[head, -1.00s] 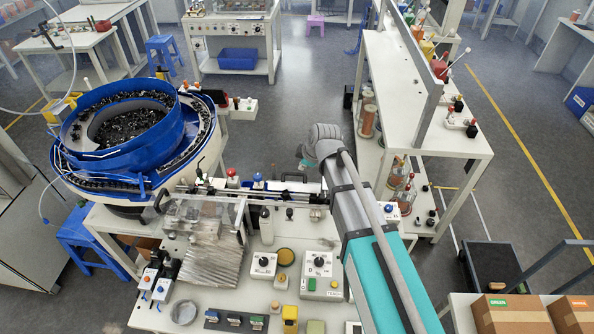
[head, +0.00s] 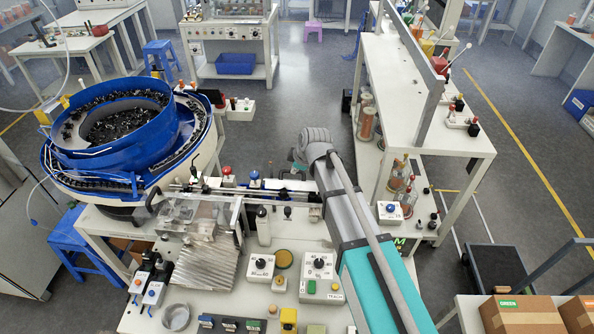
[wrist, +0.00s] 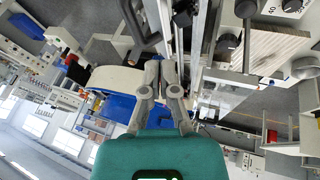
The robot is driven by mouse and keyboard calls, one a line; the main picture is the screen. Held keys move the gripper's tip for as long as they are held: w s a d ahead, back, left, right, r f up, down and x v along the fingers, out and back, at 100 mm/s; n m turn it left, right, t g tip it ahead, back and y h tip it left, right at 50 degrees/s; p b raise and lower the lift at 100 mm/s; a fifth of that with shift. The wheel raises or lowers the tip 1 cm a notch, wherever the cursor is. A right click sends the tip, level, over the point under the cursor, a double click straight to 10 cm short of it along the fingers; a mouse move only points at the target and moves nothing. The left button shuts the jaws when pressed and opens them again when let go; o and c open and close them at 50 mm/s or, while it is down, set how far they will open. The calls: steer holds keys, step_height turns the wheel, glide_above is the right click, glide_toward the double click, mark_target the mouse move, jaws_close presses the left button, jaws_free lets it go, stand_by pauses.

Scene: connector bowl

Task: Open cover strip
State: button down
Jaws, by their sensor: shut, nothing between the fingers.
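The long rail assembly (head: 255,193) runs from the blue-and-white bowl feeder (head: 110,135) towards my arm. I take the thin strip along it to be the cover strip, but cannot single it out surely. A curved black handle (head: 153,200) stands at the rail's bowl end; a dark curved part also shows in the wrist view (wrist: 131,22). My gripper (wrist: 161,68) is shut and empty in the wrist view. Its fingers appear beside the rails (wrist: 204,50), with no clear contact. In the head view my arm hides the fingers.
A clear guard block (head: 190,215) and ridged metal plate (head: 205,265) stand below the rail. Control boxes (head: 319,266) and a dark-topped bottle (head: 263,228) are on the table. A white shelf bench (head: 455,140) stands right of my arm.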

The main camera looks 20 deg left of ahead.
steer(key=shift+w+a+f+b, duration=0.35)
steer(key=shift+w+f+b, duration=0.3)
steer(key=shift+f+b, duration=0.15)
steer(key=shift+w+a+f+b, duration=0.4)
steer(key=shift+w+f+b, duration=0.3)
steer(key=shift+f, duration=0.2)
steer(key=shift+w+a+f+b, duration=0.35)
steer(key=shift+w+f+b, duration=0.3)
steer(key=shift+f+b, duration=0.15)
